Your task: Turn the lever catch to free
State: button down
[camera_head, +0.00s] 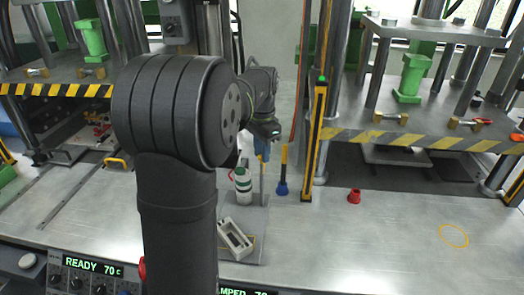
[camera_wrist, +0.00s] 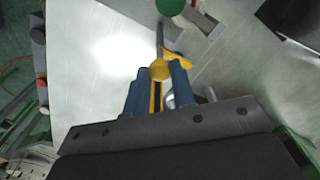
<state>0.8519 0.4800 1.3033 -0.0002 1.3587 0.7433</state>
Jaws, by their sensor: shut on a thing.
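My gripper (camera_head: 262,148) is low over the bench, just right of the white bottle. In the wrist view its blue fingers (camera_wrist: 158,74) are closed around a yellow piece with a rounded end (camera_wrist: 160,70). A grey rod (camera_wrist: 160,38) runs on from the yellow piece, and a smaller yellow tab sticks out to its right (camera_wrist: 177,56). I cannot tell whether this yellow piece is the lever catch. Small brass-coloured pieces with handles sit on the right press (camera_head: 390,117) and the left press (camera_head: 92,73). My arm hides part of the scene between the presses.
A white bottle with a green band (camera_head: 243,180), a pale open box (camera_head: 235,240), a blue-based stick with yellow (camera_head: 283,170) and a red cone (camera_head: 355,196) stand on the metal bench. A yellow ring mark (camera_head: 453,235) lies at right.

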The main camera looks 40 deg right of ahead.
dwell(0.3)
jog(key=c, duration=1.2)
grip_release()
jog(key=shift+r, duration=0.1)
notch_tip(320, 180, up, 17)
jog(key=shift+r, duration=0.15)
notch_tip(320, 180, down, 18)
jog(key=shift+r, duration=0.2)
